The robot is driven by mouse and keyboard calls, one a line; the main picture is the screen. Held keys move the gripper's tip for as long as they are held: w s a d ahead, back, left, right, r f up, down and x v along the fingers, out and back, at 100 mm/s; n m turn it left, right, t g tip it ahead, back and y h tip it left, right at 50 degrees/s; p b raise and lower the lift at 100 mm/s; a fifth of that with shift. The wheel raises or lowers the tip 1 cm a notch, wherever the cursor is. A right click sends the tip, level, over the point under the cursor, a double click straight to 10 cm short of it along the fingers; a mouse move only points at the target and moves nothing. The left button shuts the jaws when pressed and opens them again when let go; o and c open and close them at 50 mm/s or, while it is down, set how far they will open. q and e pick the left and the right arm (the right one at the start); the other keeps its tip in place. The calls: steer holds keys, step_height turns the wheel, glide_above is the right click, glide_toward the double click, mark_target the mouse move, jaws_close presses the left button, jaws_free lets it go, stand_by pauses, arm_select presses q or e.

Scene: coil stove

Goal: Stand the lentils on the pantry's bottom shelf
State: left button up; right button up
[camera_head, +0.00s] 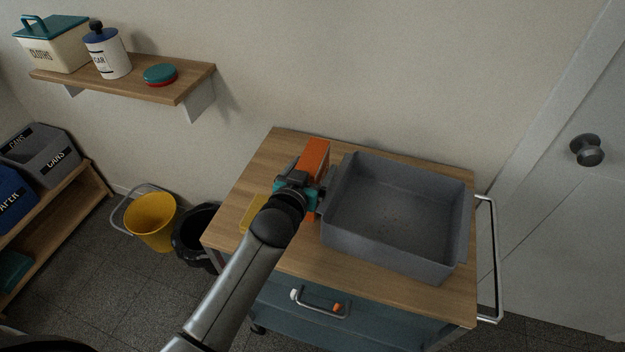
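An orange box (315,156) stands on the wooden top of a cart, just left of a grey tray; I can read no label on it, so I cannot tell if it is the lentils. My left gripper (303,192) is at this box, reaching over it from the front, and its wrist hides the box's middle. I cannot see whether the fingers are closed on it. No shelf marked as the pantry shows. My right gripper is out of view.
The deep grey tray (447,225) is empty on the cart top (390,283). A yellow item (253,212) lies left of my gripper. A wall shelf (140,88) holds several containers. Yellow (152,222) and black (190,238) bins stand beside a low rack (62,183) with labelled boxes. A door is right.

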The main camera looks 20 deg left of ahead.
arm_select(q)
jaws_close()
stand_by(0.5)
